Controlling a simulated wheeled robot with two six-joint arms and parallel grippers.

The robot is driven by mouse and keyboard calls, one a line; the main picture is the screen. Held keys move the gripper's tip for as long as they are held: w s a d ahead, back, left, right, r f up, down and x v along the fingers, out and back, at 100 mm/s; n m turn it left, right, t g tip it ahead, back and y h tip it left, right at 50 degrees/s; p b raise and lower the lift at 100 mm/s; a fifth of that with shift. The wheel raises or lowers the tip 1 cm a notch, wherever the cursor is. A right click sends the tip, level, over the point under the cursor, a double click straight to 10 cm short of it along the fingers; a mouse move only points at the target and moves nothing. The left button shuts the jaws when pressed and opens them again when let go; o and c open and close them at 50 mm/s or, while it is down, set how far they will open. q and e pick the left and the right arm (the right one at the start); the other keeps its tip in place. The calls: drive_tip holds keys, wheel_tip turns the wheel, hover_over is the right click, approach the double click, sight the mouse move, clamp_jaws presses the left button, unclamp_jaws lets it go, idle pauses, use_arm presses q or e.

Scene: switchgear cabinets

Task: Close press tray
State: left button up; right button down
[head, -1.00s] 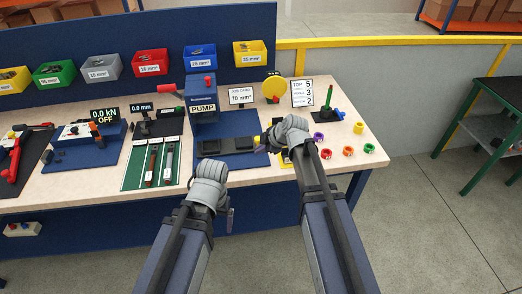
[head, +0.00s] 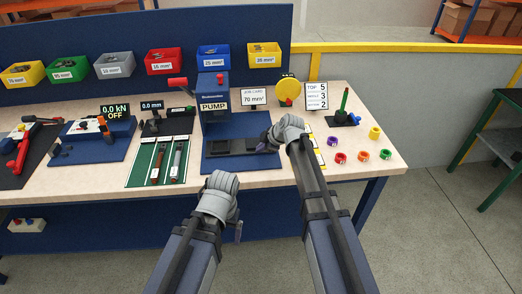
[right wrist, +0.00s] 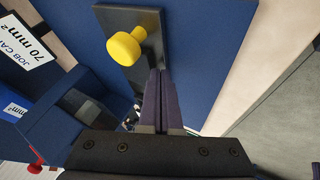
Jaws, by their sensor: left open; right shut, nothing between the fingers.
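The blue press (head: 214,105), labelled PUMP, stands on a blue base (head: 215,163) on the bench. Its dark tray (head: 222,148) lies across this base. In the right wrist view, a yellow knob (right wrist: 124,48) stands on the dark tray plate (right wrist: 148,20). My right gripper (head: 264,143) is at the tray's right end. In the right wrist view, its fingers (right wrist: 162,75) are shut and empty, with their tips beside the knob; I cannot tell whether they touch. My left gripper (head: 238,231) is open and empty in front of the bench.
A job card (head: 254,97) reading 70 mm² stands right of the press. Several coloured rings, including a purple one (head: 332,141), lie at the bench's right. Parts bins line the back panel.

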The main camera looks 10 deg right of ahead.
drive_tip(key=w, duration=1.5)
drive_tip(key=shift+r, duration=0.1)
